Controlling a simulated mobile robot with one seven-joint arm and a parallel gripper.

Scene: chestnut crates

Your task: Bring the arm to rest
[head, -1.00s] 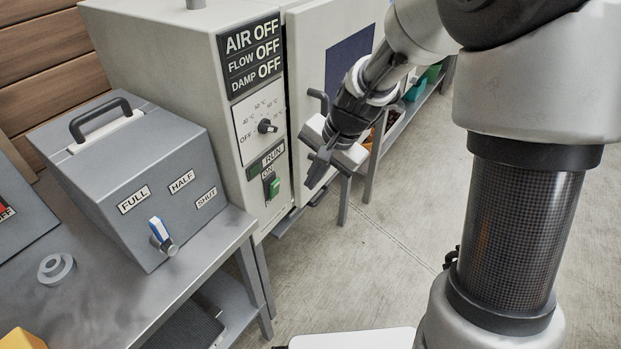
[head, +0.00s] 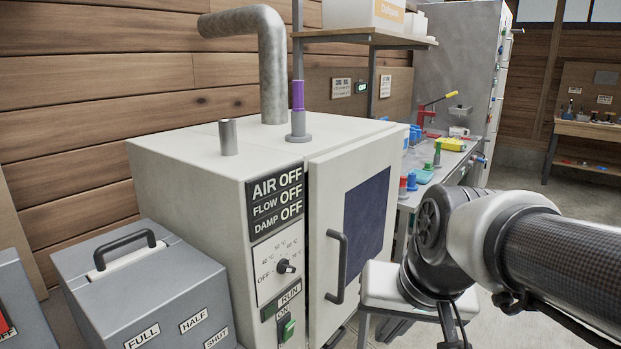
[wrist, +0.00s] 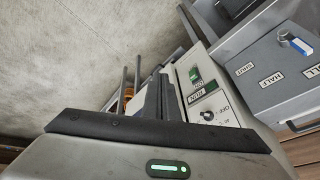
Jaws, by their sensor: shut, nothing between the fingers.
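My gripper (wrist: 158,90) shows in the wrist view as dark fingers beyond its housing. The fingers are together with nothing between them. It is out of the head view, where my bent arm fills the lower right, in front of the bench and beside the cabinet door. In the wrist view the cabinet's front panel (wrist: 228,106) lies beyond and to the right of the fingers, seen tilted. No contact with it shows.
The pale cabinet (head: 190,215) has a closed door with a dark handle (head: 337,266). A grey box (head: 150,290) with a top handle stands at its left. A bench (head: 450,160) with small items lies behind my arm. Open floor (wrist: 70,65) shows in the wrist view.

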